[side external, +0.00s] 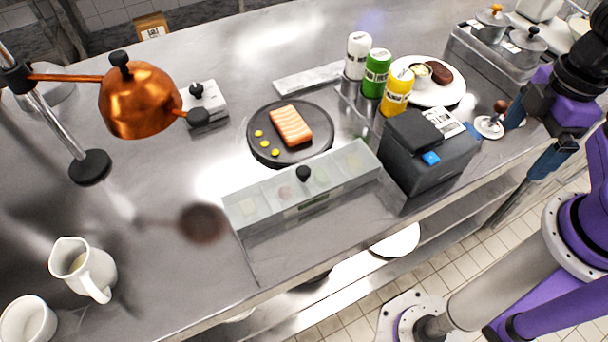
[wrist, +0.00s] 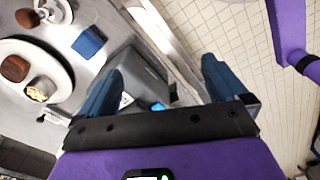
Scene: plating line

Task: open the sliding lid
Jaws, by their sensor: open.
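A long box with a pale, see-through lid (side external: 345,163) stands in the middle of the counter in the side view. A black knob (side external: 303,173) stands up from the lid. Pale and brownish contents show dimly through it. A bare steel surface with a thin outline (side external: 310,245) lies in front of the lid. My gripper (side external: 530,143) is at the right, near the counter's front edge, well apart from the lid and knob. Its blue fingers are spread and empty in the wrist view (wrist: 160,66). The lid cannot be made out in the wrist view.
A dark grey printer (side external: 425,155) stands between my gripper and the lid. Several bottles (side external: 376,75) and a white plate (side external: 453,95) stand behind it. A black plate (side external: 262,150) with salmon lies behind the lid. A copper lamp (side external: 140,100) and a white jug (side external: 85,268) are left.

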